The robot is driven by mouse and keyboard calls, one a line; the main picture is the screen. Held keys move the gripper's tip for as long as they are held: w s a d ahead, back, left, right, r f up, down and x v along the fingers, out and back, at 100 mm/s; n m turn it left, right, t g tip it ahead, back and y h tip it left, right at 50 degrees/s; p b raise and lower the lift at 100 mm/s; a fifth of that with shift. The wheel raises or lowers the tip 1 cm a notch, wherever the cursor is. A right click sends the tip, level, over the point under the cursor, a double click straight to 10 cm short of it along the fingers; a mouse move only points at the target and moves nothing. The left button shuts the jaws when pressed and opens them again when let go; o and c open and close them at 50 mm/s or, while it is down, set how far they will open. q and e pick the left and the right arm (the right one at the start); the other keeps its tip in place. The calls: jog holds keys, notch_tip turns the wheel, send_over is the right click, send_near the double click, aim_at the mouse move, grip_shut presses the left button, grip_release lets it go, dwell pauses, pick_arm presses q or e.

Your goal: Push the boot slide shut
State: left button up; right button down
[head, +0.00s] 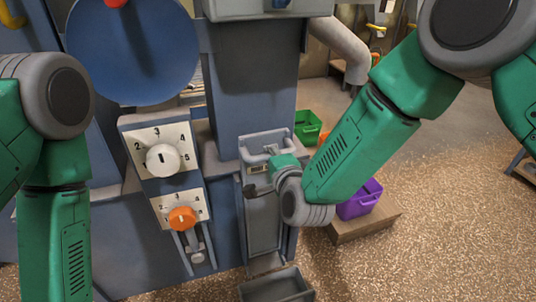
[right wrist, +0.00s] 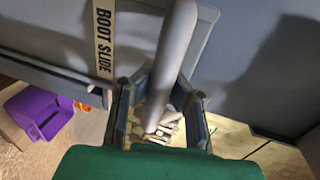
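The boot slide (head: 263,215) is a grey upright plate on the front of the blue elevator leg, with a bar handle (head: 262,150) near its top. In the right wrist view a cream label reading "BOOT SLIDE" (right wrist: 104,38) shows beside a thick grey bar (right wrist: 174,65). My right gripper (head: 252,190) is at the slide's front, just below the handle. In the wrist view its fingers (right wrist: 165,110) stand apart on both sides of the bar; I cannot tell if they touch it. My left arm hangs at the left, its gripper out of view.
A panel with a white dial (head: 163,160) and an orange knob (head: 182,218) is left of the slide. A grey open bin (head: 277,287) stands below it. A purple crate (head: 362,200) and a green crate (head: 307,125) are to the right. Grain-like speckled floor lies open there.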

jog(key=f+b, duration=0.1)
jog(key=f, duration=0.1)
jog(key=f+b, duration=0.1)
jog(key=f, duration=0.2)
jog(key=f+b, duration=0.1)
jog(key=f, duration=0.2)
jog(key=shift+s+d+f+b, duration=0.1)
jog(key=shift+d+f+b, duration=0.1)
jog(key=shift+d+b, duration=0.15)
jog(key=shift+d, duration=0.15)
pick_arm(q)
jog(key=f, duration=0.3)
jog(key=shift+d+f, duration=0.25)
jog(key=shift+d, duration=0.05)
pick_arm(e)
jog(key=shift+d, duration=0.1)
jog(key=c, duration=1.6)
grip_release()
jog(key=shift+d, duration=0.1)
jog(key=shift+o, duration=0.8)
jog(key=shift+s+d+r, duration=0.1)
jog(key=shift+d, duration=0.1)
pick_arm(q)
jog(key=shift+d+r, duration=0.1)
jog(key=shift+d, duration=0.05)
pick_arm(e)
jog(key=v, duration=1.2)
